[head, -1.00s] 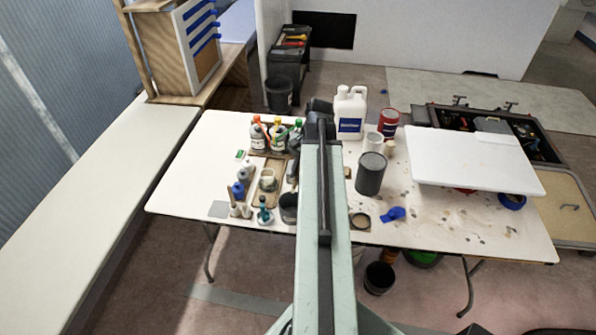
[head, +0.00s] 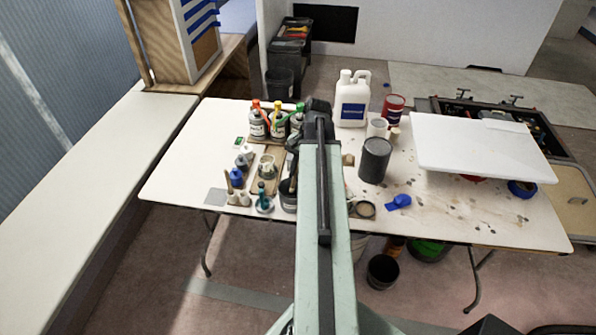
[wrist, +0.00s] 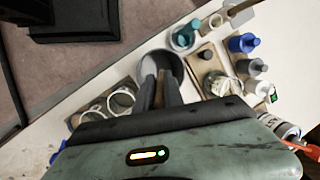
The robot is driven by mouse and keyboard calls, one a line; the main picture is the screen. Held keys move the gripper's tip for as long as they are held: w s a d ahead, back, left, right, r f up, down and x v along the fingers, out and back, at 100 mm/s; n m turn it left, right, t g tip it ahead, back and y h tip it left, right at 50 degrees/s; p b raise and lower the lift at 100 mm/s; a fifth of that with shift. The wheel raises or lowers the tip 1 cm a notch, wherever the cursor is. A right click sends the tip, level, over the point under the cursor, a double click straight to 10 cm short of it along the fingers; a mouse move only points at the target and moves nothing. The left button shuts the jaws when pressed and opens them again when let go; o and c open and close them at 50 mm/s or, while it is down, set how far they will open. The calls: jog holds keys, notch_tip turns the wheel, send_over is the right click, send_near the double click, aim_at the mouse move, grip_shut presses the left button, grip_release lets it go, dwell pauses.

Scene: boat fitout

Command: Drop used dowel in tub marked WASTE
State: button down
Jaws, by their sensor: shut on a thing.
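My gripper (wrist: 160,92) points down over a grey round tub (wrist: 172,60) in the wrist view. Its fingers are close together, shut on a thin tan dowel (wrist: 160,84), mostly hidden between them. In the head view the dark grey tub (head: 288,199) stands near the table's front edge, just left of my arm. The dowel (head: 293,184) shows there as a thin stick at the tub's mouth. I cannot tell whether its lower end is inside the rim. My gripper is largely hidden behind my arm in that view. No WASTE marking is readable on the tub.
Bottles with coloured tops (head: 277,125), small pots (head: 236,176) and a glass jar (head: 266,168) crowd the left of the tub.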

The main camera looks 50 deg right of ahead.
jog(key=shift+f, duration=0.15)
jog(key=c, duration=1.4)
grip_release()
jog(key=shift+o, duration=0.2)
jog(key=p+v, duration=0.8)
jog(key=shift+f, duration=0.1)
jog(key=shift+w+a, duration=0.1)
